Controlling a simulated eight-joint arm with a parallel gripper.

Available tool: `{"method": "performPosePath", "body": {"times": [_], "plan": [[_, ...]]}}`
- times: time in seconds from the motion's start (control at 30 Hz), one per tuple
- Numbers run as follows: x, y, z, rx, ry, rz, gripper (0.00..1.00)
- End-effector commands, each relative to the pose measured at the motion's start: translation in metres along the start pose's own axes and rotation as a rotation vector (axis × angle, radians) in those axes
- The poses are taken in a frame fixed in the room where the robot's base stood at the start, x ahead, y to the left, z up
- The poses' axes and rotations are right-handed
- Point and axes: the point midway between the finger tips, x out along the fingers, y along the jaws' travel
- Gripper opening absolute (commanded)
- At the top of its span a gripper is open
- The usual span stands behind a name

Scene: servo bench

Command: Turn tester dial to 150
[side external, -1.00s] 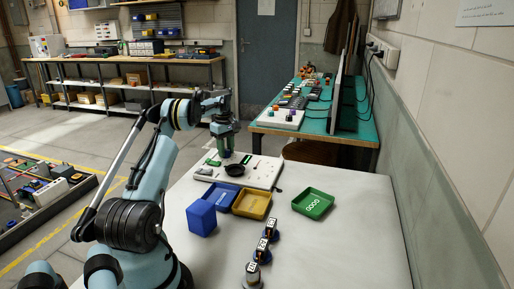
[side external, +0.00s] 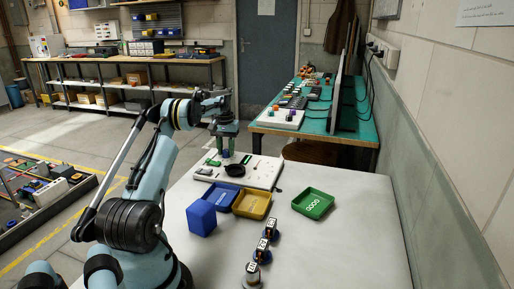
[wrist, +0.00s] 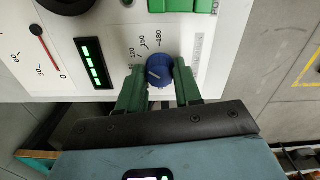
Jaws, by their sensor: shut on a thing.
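The tester is a white panel (side external: 262,174) at the far end of the white table; its face (wrist: 110,20) fills the top of the wrist view. Its blue dial (wrist: 159,65) has a printed scale with 120, 150 and 180 beside it. A pale pointer mark shows on the dial, but its exact reading is too small to tell. My gripper (wrist: 159,76) has its green fingers on either side of the dial, shut on it. In the side view my gripper (side external: 225,156) points down at the panel, and the dial is hidden.
The panel also bears a needle gauge (wrist: 45,45), a lit green bar display (wrist: 94,62) and green blocks (wrist: 178,5). Blue (side external: 221,197), yellow (side external: 252,204) and green (side external: 313,204) trays stand nearby. A blue box (side external: 202,218) and several numbered pieces (side external: 262,249) stand nearer.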

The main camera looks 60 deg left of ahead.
Motion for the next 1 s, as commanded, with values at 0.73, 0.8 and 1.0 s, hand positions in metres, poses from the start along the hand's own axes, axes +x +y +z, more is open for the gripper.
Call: {"method": "performPosePath", "body": {"times": [0.73, 0.8, 1.0], "plan": [[-0.0011, 0.0001, 0.0005, 0.407, -0.002, 0.001, 0.04], [-0.0011, 0.0001, 0.0005, 0.413, -0.002, 0.001, 0.04], [-0.0011, 0.0001, 0.0005, 0.419, -0.002, 0.001, 0.04]]}}
